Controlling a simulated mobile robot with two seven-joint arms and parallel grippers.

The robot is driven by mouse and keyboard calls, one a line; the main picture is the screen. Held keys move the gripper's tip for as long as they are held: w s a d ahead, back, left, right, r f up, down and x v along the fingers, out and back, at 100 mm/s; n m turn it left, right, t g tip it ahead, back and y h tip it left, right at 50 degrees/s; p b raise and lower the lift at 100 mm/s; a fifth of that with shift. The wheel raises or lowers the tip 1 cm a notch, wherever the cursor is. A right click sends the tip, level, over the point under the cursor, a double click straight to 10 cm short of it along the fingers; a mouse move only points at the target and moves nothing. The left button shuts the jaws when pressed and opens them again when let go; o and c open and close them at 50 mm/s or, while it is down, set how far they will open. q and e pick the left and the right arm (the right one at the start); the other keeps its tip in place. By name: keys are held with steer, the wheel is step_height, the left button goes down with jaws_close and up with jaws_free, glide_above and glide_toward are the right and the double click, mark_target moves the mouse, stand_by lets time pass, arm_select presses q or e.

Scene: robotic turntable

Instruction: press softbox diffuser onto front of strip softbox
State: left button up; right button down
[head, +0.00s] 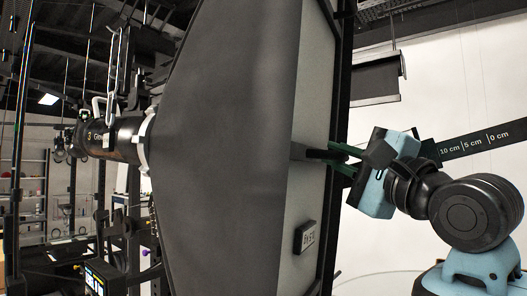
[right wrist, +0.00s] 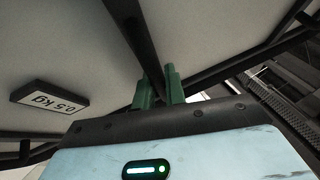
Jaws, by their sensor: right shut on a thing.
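The strip softbox (head: 225,140) is a large dark grey shell that fills the middle of the head view. The pale diffuser panel (head: 312,95) stands upright along its right side, with a black edge. It also fills the upper part of the right wrist view (right wrist: 65,50). My right gripper (head: 345,158) has its green fingers closed around a dark bar (right wrist: 131,35) that runs across the pale panel. Whether the panel's rim touches the softbox all round cannot be told. My left gripper is not in view.
A label reading 0.5 kg (head: 307,236) is on the pale panel. A black lamp body (head: 118,138) joins the softbox's back at left. A dark ruler strip (head: 480,142) with centimetre marks lies behind my right arm. Racks and stands crowd the left; a pale wall is at right.

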steer(key=shift+r, duration=0.1)
steer(key=c, duration=1.4)
jaws_free()
steer(key=shift+o, duration=0.2)
steer(key=v, duration=0.7)
steer(key=shift+s+d, duration=0.2)
steer(key=shift+s, duration=0.15)
steer(key=shift+f, duration=0.2)
